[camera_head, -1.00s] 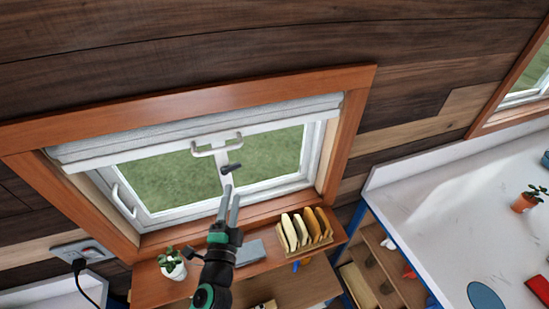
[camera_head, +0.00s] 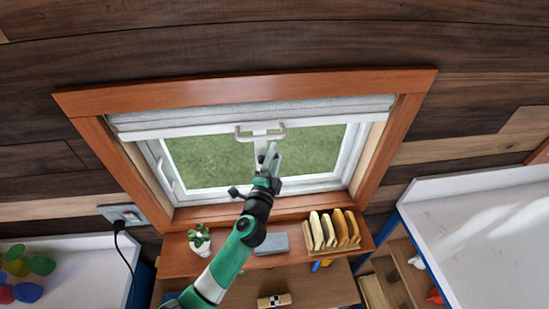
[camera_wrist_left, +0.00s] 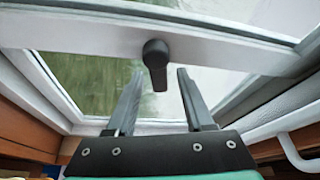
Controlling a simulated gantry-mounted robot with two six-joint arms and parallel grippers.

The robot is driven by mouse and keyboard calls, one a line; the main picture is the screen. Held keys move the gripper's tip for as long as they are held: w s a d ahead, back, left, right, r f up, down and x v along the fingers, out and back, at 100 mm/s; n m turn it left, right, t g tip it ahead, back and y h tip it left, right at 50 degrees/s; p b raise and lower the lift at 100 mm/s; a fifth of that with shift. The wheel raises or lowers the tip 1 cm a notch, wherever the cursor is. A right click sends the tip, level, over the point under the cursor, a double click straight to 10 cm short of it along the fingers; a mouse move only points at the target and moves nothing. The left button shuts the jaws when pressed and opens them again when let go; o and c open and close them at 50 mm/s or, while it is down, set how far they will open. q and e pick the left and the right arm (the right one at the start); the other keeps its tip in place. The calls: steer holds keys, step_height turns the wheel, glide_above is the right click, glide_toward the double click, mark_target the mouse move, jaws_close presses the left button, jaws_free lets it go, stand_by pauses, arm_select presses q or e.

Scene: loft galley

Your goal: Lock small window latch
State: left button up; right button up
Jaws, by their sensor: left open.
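The small window (camera_head: 320,155) is set in an orange-brown wooden frame. Its dark latch (camera_wrist_left: 155,62) is mounted on the white central bar, with its lever pointing downward in the left wrist view. In the head view, the latch (camera_head: 261,158) is small and partly hidden beside my gripper. My left gripper (camera_head: 272,155) reaches up in front of the window. In the left wrist view, its two fingers (camera_wrist_left: 160,78) are open and apart, with the latch lever between their tips. I cannot tell whether a finger touches it. My right gripper is not in view.
A white blind handle (camera_head: 260,138) sits just above the gripper. The wooden shelf below holds a potted plant (camera_head: 200,238), a grey block (camera_head: 272,244) and a rack of boards (camera_head: 334,232). A socket with a plug (camera_head: 122,214) is at left.

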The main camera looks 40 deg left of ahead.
arm_select(q)
jaws_close()
steer(key=m+p, duration=0.2)
steer(key=p, duration=0.1)
steer(key=shift+g+h+p, duration=0.35)
steer(key=shift+g+h, duration=0.05)
steer(key=shift+f+m+p, duration=0.25)
steer(key=shift+m+p, duration=0.05)
steer(key=shift+m, duration=0.1)
steer(key=shift+f, duration=0.3)
jaws_free()
